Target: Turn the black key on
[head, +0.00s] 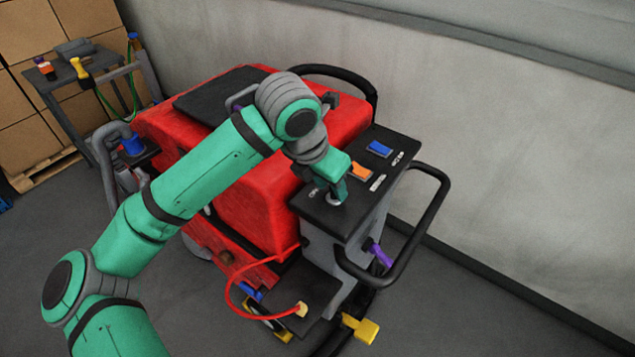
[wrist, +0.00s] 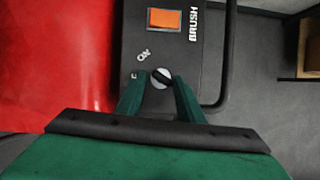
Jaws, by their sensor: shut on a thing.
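The black key (wrist: 160,77) stands on a round silver lock on the scrubber's dark control panel (head: 378,158). In the wrist view it sits between the fingertips of my gripper (wrist: 160,83), and it looks slanted rather than in line with the panel's edges. An "ON" label (wrist: 144,55) is printed beside the lock. My gripper (head: 338,192) is shut on the key, with its green fingers on either side. In the head view the fingers mostly hide the key, and only part of the silver lock (head: 334,201) shows.
An orange switch (head: 361,170) marked BRUSH and a blue switch (head: 379,149) are on the panel near my gripper. A black handlebar (head: 437,205) curves around the panel. The red scrubber body (head: 250,205) lies left. A wall stands behind.

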